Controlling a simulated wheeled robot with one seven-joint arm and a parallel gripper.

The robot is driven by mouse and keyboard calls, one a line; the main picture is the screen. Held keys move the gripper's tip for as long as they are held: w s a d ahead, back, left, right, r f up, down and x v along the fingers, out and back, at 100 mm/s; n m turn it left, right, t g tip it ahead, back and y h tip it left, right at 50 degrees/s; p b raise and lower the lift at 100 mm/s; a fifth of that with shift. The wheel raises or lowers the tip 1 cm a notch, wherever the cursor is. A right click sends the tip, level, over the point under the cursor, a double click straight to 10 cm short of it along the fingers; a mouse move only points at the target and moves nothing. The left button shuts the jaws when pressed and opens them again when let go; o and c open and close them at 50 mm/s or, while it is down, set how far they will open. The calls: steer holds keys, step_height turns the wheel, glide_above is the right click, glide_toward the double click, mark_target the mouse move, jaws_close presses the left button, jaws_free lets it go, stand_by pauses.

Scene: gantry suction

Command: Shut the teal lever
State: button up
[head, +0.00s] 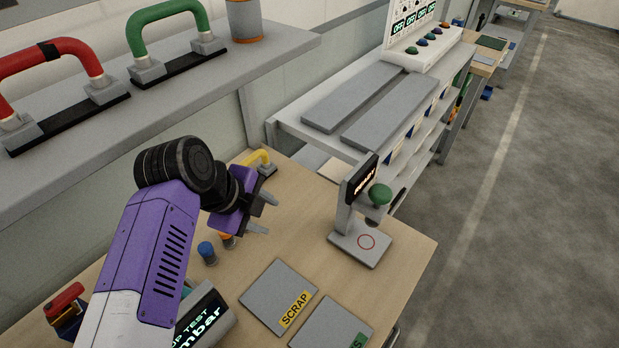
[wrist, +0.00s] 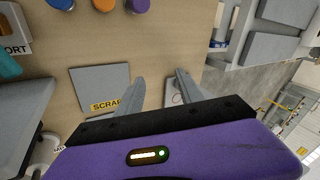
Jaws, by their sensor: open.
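A teal part (wrist: 8,66) shows at the left edge of the wrist view, cut off by the frame; it may be the teal lever, but its shape and position cannot be told.
A SCRAP plate (head: 270,288) lies in front. A red lever (head: 64,300) is at lower left. Blue and orange knobs (head: 207,252) stand near my gripper. A shelf (head: 200,82) with red and green handles hangs behind.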

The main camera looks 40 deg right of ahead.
steer(key=d+r+h, duration=0.3)
steer(key=d+h, duration=0.1)
steer(key=d, duration=0.7)
steer(key=shift+d+r+m+b, duration=0.2)
steer(key=shift+m+b, duration=0.1)
steer(key=shift+m, duration=0.1)
